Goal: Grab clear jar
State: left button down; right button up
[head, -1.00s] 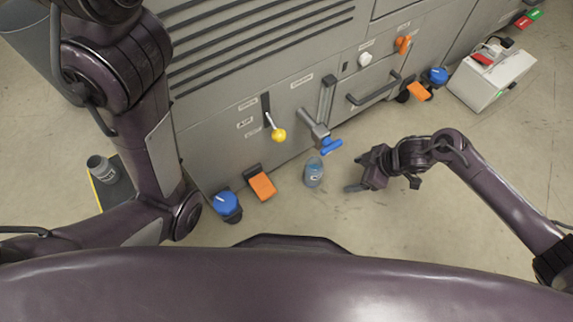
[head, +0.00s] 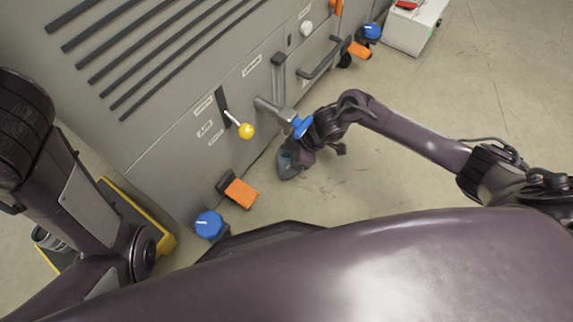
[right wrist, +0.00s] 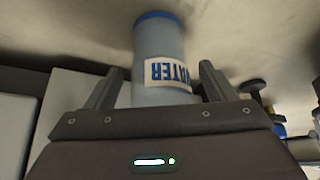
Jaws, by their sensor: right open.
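The clear jar (right wrist: 158,45) shows in the right wrist view with a blue rim and a white label reading WATER in blue, upside down in the picture. My right gripper (right wrist: 157,82) is open, with one finger on each side of the jar. In the head view, my right gripper (head: 293,166) is low by the floor at the machine's front and mostly hides the jar (head: 286,157). My left gripper is out of view.
The grey machine (head: 165,140) stands close behind, with a blue-handled valve (head: 302,127) just above my right gripper. A yellow-knobbed lever (head: 246,131), orange pedal (head: 241,193) and blue knob (head: 209,225) are to the left.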

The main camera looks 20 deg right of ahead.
jog(key=shift+a+f, duration=0.2)
jog(key=shift+f, duration=0.15)
jog(key=shift+r, duration=0.1)
jog(key=c, duration=1.2)
